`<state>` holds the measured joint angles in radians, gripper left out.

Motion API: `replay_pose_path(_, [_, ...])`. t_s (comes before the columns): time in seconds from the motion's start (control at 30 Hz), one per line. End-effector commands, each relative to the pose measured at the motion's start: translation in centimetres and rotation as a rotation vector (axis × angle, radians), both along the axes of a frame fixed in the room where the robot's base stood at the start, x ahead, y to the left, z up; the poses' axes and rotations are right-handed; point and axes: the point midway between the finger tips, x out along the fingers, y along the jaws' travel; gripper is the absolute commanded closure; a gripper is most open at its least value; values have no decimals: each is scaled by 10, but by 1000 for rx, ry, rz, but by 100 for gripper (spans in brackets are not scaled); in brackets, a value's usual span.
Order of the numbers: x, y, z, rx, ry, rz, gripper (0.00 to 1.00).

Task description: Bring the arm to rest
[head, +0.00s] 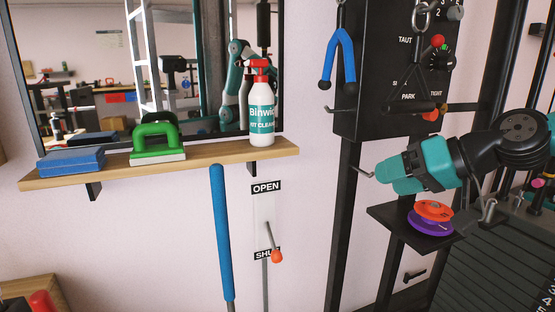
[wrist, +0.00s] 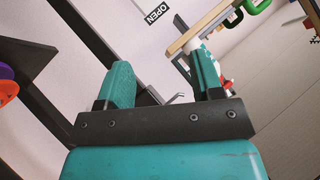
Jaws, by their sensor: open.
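My gripper (head: 388,174) is teal and black and reaches in from the right in the head view, pointing left. It hangs in the air above and left of a small black shelf (head: 398,228). In the wrist view its two teal fingers (wrist: 160,78) stand apart with nothing between them. An orange-red plate (head: 434,209) lies on a purple plate (head: 430,223) on that shelf, below my wrist and apart from the fingers. The orange-red plate (wrist: 8,91) and the purple plate (wrist: 6,71) also show at the left edge of the wrist view.
A metal hook (head: 363,174) juts from the black upright close to my fingertips. A black panel (head: 385,80) with a blue clip (head: 341,58) is above. A wooden shelf (head: 215,157) at left holds a spray bottle (head: 262,110), a green-handled block (head: 157,138) and a blue block (head: 72,160).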

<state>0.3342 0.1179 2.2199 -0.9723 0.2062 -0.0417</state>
Motion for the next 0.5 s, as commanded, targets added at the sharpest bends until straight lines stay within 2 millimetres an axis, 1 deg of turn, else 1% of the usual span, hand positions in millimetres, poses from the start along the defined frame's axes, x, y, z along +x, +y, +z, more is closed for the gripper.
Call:
replay_pose_path(0.03, [-28, 28, -7, -67, 46, 76, 39])
replay_pose_path(0.07, [-44, 39, -12, -108, 77, 113, 39])
replay_pose_path(0.1, [-65, 50, -19, -158, 114, 156, 39])
replay_pose_path(0.17, [-95, 62, -28, -229, 163, 213, 39])
replay_pose_path(0.2, [-113, 67, -34, -275, 193, 246, 39])
replay_pose_path(0.33, [-167, 73, -49, -407, 271, 337, 39])
replay_pose_path(0.5, [-227, 66, -65, -562, 352, 424, 39])
